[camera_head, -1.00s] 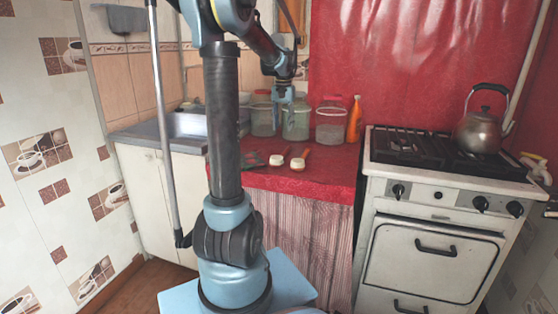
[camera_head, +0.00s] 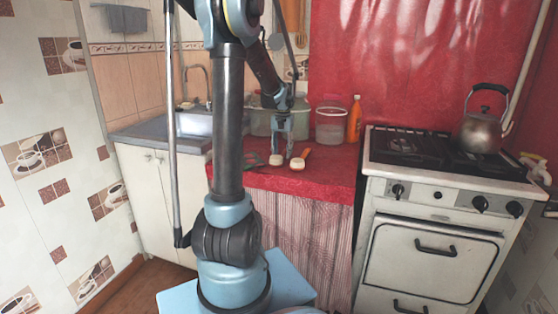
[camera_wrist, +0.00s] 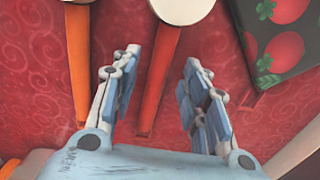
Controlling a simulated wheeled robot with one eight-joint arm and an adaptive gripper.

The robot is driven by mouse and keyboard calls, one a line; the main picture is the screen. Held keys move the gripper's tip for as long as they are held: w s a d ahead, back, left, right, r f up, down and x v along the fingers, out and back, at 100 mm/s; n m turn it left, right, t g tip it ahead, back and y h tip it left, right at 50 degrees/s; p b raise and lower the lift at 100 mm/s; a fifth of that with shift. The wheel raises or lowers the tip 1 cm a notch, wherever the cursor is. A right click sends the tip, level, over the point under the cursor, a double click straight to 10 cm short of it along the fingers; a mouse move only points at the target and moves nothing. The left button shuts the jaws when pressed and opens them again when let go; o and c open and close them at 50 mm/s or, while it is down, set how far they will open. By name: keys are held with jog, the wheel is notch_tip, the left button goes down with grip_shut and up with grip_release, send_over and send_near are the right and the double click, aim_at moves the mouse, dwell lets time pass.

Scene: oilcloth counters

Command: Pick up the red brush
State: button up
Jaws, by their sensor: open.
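The brush with the red-orange handle (camera_wrist: 157,92) lies on the red counter in the wrist view, its round pale head at the top edge. In the head view its pale head (camera_head: 277,160) shows just left of my gripper (camera_head: 289,154), which hides most of its handle. In the wrist view my gripper (camera_wrist: 160,58) is open, with one finger on each side of the red-orange handle. The handle runs between the fingers and they look clear of it. How high the fingertips are above the counter is hard to tell.
A board with a tomato pattern (camera_wrist: 290,45) lies to the right. The stove (camera_head: 440,160) is at right.

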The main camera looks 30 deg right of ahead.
jog(key=shift+f, duration=0.5)
grip_shut()
jog(key=shift+r, duration=0.1)
